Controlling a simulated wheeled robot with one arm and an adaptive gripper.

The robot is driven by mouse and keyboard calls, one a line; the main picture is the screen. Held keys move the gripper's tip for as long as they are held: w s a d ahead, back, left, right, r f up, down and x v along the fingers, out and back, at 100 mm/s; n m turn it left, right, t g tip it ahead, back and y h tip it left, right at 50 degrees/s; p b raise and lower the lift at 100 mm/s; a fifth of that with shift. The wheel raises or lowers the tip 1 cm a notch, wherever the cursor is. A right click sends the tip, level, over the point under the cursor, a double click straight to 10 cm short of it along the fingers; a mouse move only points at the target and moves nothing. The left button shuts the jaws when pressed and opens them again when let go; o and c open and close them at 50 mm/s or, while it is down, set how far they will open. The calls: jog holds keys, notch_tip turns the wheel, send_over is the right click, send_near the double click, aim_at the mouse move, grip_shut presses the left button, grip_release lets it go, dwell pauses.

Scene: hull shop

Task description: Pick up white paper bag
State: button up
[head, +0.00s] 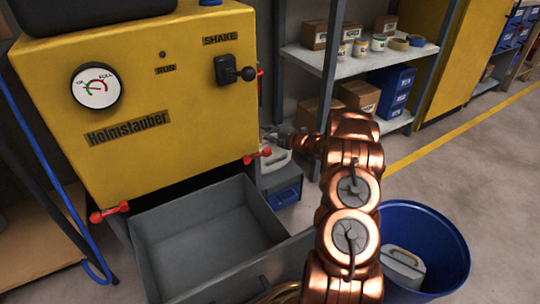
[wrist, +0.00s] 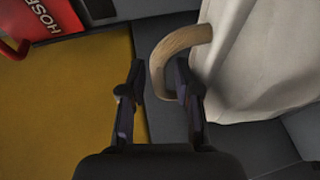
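A white bag (wrist: 265,50) with a tan, curved handle (wrist: 164,62) fills the right of the wrist view. My gripper (wrist: 160,76) is open, with one dark finger on each side of the handle's bend. I cannot tell whether either finger touches it. In the head view, a white object that appears to be this bag (head: 278,161) stands behind the grey drawer, beside the yellow machine, partly hidden by my arm. My gripper (head: 276,137) is small and dark there, close to its top.
The yellow machine (head: 185,120) has red-knobbed handles and an open grey drawer (head: 205,240). A shelf (head: 350,65) with boxes and tins stands behind. Open floor lies at right.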

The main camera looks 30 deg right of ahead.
grip_shut()
dwell(0.5)
